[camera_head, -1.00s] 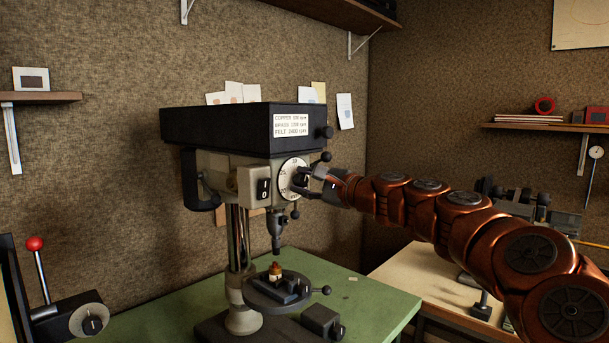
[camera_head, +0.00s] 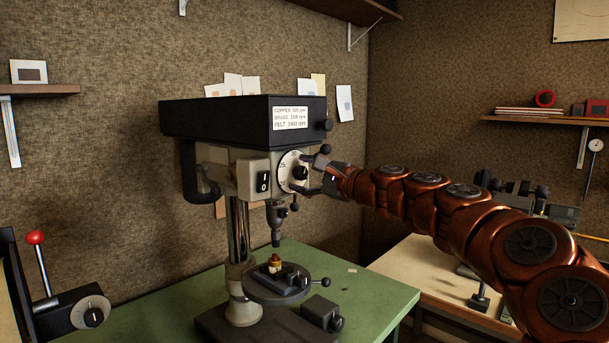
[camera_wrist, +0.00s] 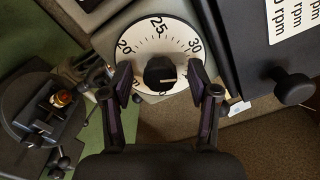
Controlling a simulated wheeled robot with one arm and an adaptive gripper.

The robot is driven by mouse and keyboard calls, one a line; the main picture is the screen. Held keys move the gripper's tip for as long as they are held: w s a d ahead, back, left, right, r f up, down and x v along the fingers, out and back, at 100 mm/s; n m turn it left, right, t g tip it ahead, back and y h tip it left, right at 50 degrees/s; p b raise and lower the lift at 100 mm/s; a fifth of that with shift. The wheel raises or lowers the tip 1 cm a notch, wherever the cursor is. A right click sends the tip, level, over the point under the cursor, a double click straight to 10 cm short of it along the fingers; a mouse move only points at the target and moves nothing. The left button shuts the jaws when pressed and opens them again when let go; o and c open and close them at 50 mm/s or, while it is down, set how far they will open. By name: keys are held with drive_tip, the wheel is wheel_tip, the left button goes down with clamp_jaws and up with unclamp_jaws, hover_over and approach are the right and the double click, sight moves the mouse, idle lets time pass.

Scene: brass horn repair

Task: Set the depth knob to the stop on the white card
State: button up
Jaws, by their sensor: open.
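The black depth knob (camera_head: 300,172) sits at the centre of a white numbered dial (camera_head: 288,166) on the drill press head. The dial (camera_wrist: 148,38) shows 20, 25 and 30. My gripper (camera_head: 312,176) is open, with one finger on each side of the knob, apparently clear of it; it also fills the lower wrist view (camera_wrist: 162,84). Several white cards (camera_head: 345,103) hang on the wall; I cannot read a stop on any.
A speed label (camera_head: 290,118) for copper, brass and felt is on the black belt cover (camera_head: 230,118). Below the chuck, a small brass part (camera_head: 275,263) stands in a vise on the round table (camera_head: 270,292). A red-balled lever (camera_head: 36,238) stands at left.

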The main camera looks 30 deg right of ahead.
drive_tip(key=v, duration=1.2)
idle(0.6)
drive_tip(key=w+a+f+n+g+y, duration=0.1)
drive_tip(key=a+f+n+g+y, duration=0.15)
drive_tip(key=a, duration=0.55)
drive_tip(key=w+a+f+n+g+y, duration=0.1)
drive_tip(key=a+f+n+g, duration=0.25)
drive_tip(key=a, duration=0.45)
drive_tip(key=s+a+f+n+g, duration=0.2)
drive_tip(key=a+f+n, duration=0.1)
drive_tip(key=a+f, duration=0.25)
drive_tip(key=s+a+f+n+g, duration=0.2)
drive_tip(key=s+a+f+n, duration=0.1)
drive_tip(key=a+f, duration=0.25)
drive_tip(key=s+a+f+n+g+h, duration=0.25)
drive_tip(key=s+a+f, duration=0.2)
drive_tip(key=f, duration=0.25)
drive_tip(key=s+d+f+n+g+h, duration=0.2)
drive_tip(key=s+f, duration=0.4)
drive_tip(key=s, duration=0.3)
drive_tip(key=s+d+f+n+g+h, duration=0.2)
drive_tip(key=s+f+n+g+h, duration=0.1)
drive_tip(key=s, duration=0.6)
wheel_tip(320, 180, down, 3)
drive_tip(key=shift+s+d+f+n+g, duration=0.1)
drive_tip(key=shift+s+d+n+g, duration=0.3)
drive_tip(key=shift+n+g, duration=0.5)
